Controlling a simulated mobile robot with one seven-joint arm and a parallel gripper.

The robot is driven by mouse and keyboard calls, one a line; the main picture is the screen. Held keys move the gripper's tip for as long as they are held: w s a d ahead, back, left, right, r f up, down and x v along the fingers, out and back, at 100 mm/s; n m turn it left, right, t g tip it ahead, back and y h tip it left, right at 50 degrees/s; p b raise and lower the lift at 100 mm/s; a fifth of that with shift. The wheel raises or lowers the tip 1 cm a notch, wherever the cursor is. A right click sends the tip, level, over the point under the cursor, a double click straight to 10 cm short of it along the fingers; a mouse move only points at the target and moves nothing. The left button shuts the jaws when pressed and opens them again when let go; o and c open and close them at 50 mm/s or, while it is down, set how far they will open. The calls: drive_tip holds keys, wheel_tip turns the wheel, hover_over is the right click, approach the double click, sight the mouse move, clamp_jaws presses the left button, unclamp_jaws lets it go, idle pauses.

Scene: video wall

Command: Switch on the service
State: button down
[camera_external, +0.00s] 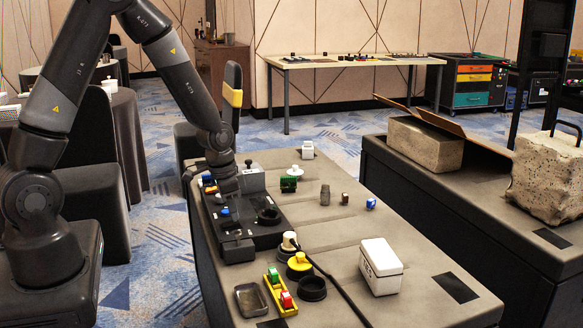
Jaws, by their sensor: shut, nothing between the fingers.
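My gripper (226,190) points down over the far left part of the grey table (345,235). It looks shut and empty, and its dark fingers are hard to tell from the black panel (255,240) under it. A blue knob (225,211) shows on the panel just below the gripper. A grey box with a black knob (250,178) stands just right of the gripper. A yellow strip (280,292) with a green and a red switch (287,299) lies at the near left. I cannot tell which control belongs to the service, nor whether the gripper touches anything.
A white box (381,267), a yellow button (299,265), a black ring (312,288) and a small tray (250,299) stand on the near half. A black cable crosses there. Small blocks and a green part (288,184) lie farther back. A second table (470,200) with stone blocks is right.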

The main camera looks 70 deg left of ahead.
drive_tip(key=shift+f, duration=0.3)
drive_tip(key=shift+w, duration=0.1)
drive_tip(key=shift+f+g, duration=0.2)
drive_tip(key=shift+g, duration=0.1)
drive_tip(key=shift+s+r, duration=0.15)
drive_tip(key=shift+s, duration=0.65)
drive_tip(key=shift+r, duration=0.1)
wheel_tip(320, 180, up, 14)
drive_tip(key=s, duration=0.2)
idle(0.4)
